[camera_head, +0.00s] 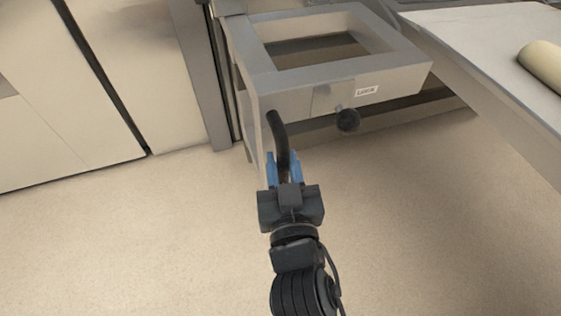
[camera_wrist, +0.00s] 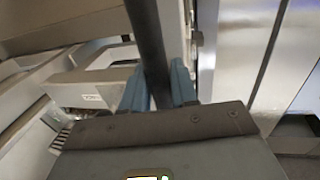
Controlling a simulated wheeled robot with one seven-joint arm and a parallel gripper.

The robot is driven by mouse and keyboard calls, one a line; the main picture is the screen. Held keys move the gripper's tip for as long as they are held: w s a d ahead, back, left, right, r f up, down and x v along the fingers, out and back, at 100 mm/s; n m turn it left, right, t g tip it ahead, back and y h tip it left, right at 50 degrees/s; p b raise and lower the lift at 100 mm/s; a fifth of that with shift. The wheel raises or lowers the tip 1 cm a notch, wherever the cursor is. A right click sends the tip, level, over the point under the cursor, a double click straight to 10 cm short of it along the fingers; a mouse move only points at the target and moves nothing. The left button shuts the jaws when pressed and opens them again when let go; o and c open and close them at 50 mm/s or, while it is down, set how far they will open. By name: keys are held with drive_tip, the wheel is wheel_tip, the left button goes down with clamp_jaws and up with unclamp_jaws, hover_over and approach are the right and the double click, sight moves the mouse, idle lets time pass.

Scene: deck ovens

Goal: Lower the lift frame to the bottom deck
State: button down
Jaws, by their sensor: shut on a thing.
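The lift frame (camera_head: 400,78) is a grey rectangular frame with an open middle, at the upper centre of the head view. A small white label sits on its front face, too small to read surely. It also shows at the left of the wrist view (camera_wrist: 85,97). In the wrist view the handle (camera_wrist: 148,35) runs up between the fingers.
A round black knob (camera_head: 348,120) juts from the frame's front. A pale table (camera_head: 480,60) with a cream roll (camera_head: 545,62) stands at the right. Pale cabinet panels (camera_head: 60,100) are at the left. The floor (camera_head: 140,240) in front is clear.

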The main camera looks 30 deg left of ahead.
drive_tip(key=shift+f, duration=0.15)
drive_tip(key=c, duration=1)
unclamp_jaws()
drive_tip(key=shift+c, duration=0.2)
drive_tip(key=p+v, duration=0.2)
drive_tip(key=v, duration=0.5)
drive_tip(key=shift+s+d, duration=0.25)
drive_tip(key=shift+s, duration=0.05)
